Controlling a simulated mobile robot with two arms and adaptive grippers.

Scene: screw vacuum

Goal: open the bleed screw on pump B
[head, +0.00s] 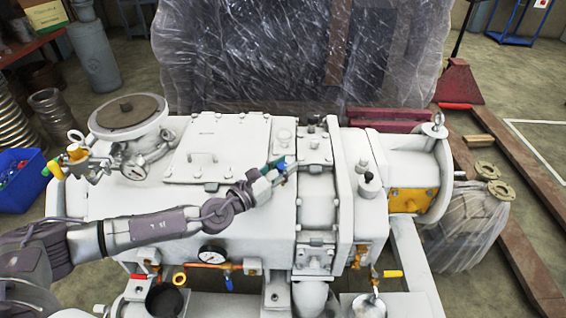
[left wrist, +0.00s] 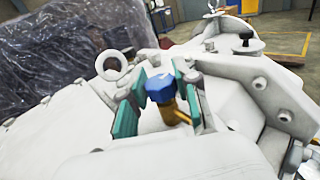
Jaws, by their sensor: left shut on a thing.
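The white pump (head: 250,215) fills the middle of the head view; I cannot read a label that names it. My left gripper (head: 278,167) reaches over its top from the left, beside the raised flange. In the left wrist view, a screw with a blue cap (left wrist: 159,89) and a yellow-brown body (left wrist: 174,113) stands between the teal-padded fingers of my left gripper (left wrist: 161,84). The gripper is shut on the screw. My right gripper is in neither view.
A lifting eye (left wrist: 111,65) rises near the gripper. Plastic-wrapped equipment (head: 260,55) stands behind. A blue crate (head: 20,181) is at the far left.

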